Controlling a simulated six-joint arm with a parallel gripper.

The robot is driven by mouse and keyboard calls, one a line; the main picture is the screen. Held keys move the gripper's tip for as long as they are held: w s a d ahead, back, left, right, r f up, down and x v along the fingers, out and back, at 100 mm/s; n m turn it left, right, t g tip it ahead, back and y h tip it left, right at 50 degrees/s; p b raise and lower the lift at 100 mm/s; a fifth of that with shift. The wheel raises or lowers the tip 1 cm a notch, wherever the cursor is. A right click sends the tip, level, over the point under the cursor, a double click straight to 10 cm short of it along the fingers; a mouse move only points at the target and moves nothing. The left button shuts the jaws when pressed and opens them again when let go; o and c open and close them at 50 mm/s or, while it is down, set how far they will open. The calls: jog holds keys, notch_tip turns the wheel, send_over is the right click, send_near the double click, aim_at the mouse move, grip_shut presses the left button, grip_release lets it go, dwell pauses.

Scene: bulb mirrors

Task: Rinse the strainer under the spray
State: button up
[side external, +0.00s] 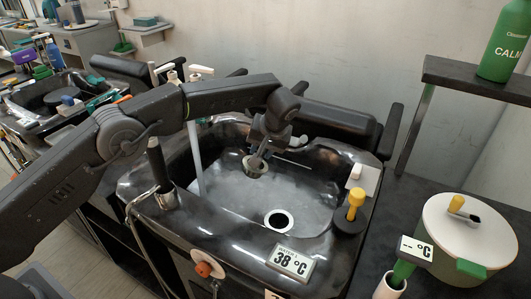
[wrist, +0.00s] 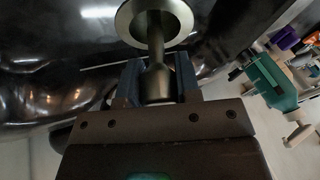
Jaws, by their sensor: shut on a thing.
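My gripper (side external: 266,146) is shut on the handle of the strainer and holds it over the grey basin (side external: 322,190). The strainer (side external: 254,168) is a small round metal cup with a pale rim, below the jaws. In the wrist view its ring (wrist: 182,38) and its handle (wrist: 157,60) show, the handle between the dark fingertips (wrist: 158,85). A black hand spray (side external: 157,165) stands upright on the basin's left rim. A pale vertical streak (side external: 195,160) shows left of the strainer; I cannot tell whether it is water or a solid part.
The drain hole (side external: 279,220) is at the basin's front. A display reading 38 °C (side external: 292,262) sits on the front rim. A yellow knob (side external: 355,203) stands on the right rim. A lidded pot (side external: 468,230) is farther right. A green bottle (side external: 505,45) stands on a shelf.

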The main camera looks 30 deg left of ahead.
jog(key=s+a, duration=0.8)
jog(key=a, duration=0.2)
dwell(0.7)
jog(key=shift+s, duration=0.25)
dwell(0.4)
jog(key=shift+s, duration=0.3)
jog(key=shift+w, duration=0.15)
jog(key=shift+w, duration=0.35)
jog(key=shift+s, duration=0.15)
jog(key=shift+s, duration=0.35)
jog(key=shift+w, duration=0.15)
